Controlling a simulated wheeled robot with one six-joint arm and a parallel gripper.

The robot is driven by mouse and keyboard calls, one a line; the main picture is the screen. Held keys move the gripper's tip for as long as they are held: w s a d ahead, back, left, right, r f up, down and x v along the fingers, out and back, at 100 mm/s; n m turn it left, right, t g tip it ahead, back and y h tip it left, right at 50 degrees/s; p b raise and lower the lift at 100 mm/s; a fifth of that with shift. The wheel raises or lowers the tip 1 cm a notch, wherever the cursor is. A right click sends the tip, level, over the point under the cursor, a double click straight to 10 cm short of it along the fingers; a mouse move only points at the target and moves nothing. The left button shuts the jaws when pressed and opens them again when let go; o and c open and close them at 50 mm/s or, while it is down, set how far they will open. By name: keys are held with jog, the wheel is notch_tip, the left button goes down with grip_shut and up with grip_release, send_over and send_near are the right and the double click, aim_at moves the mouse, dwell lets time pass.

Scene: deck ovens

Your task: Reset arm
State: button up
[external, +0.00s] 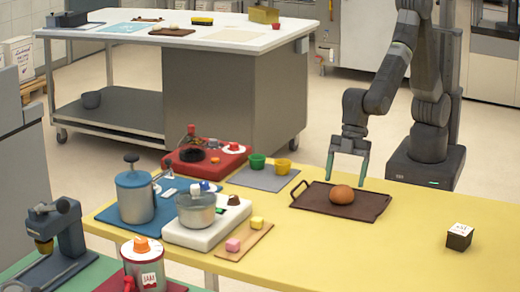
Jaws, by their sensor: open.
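My gripper (347,168) hangs from my arm with its green-edged fingers pointing down and apart. It is open with nothing between the fingers. It is over the far edge of the yellow table (330,245). A dark brown tray (312,197) with handles lies on the table just below and in front of it. A round brown bread loaf (342,194) sits on the tray, close to the fingertips in the picture. The gap between the fingers and the tray cannot be judged exactly.
A small dark box (459,237) stands right. The front middle is clear.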

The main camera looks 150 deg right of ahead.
aim_at(343, 188)
jog(key=x, duration=0.4)
jog(key=shift+s, duration=0.1)
jog(key=shift+r, duration=0.25)
jog(key=shift+s+r, duration=0.1)
jog(key=shift+r, duration=0.05)
